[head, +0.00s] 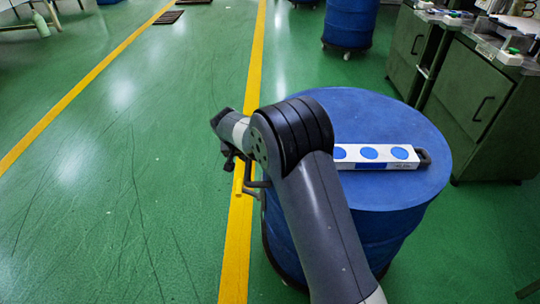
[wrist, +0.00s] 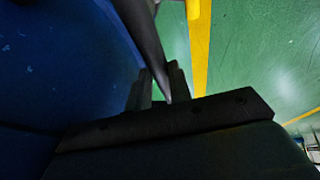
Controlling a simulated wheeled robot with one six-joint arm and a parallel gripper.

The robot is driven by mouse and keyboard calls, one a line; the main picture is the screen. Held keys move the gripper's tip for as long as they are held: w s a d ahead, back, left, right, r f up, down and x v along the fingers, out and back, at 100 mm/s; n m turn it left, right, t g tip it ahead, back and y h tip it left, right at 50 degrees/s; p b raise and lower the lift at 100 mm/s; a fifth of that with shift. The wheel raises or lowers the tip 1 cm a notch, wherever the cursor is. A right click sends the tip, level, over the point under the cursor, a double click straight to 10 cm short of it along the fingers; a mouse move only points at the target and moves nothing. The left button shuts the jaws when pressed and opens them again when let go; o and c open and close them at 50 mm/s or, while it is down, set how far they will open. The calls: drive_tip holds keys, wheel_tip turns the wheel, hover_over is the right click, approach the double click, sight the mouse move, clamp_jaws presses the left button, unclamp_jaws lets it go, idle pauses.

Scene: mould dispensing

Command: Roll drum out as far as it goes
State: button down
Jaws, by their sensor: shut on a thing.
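The blue drum (head: 405,225) stands upright at the right of the head view, partly hidden by my arm. Its blue side fills the left of the wrist view (wrist: 60,60). A dark bar handle (head: 258,184) sticks out from its left side. My gripper (head: 234,165) is at that handle, left of the drum and beside the yellow floor line. In the wrist view, my gripper (wrist: 162,82) is shut on the dark handle bar (wrist: 143,30), which runs between the two fingers. The far end of the bar is out of view.
A white mould strip with blue round cavities (head: 375,155) lies on the drum lid. Green cabinets (head: 470,105) stand close at the right. Another blue drum (head: 350,22) stands behind. The green floor (head: 120,190) to the left is clear, crossed by yellow lines (head: 238,240).

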drive_tip(key=shift+a, duration=2.15)
drive_tip(key=shift+a, duration=0.1)
drive_tip(key=c, duration=1.3)
unclamp_jaws()
drive_tip(key=shift+a, duration=0.1)
drive_tip(key=p+v, duration=0.2)
drive_tip(key=v, duration=0.8)
drive_tip(key=shift+s+r, duration=0.15)
drive_tip(key=shift+r, duration=0.2)
drive_tip(key=shift+f, duration=0.1)
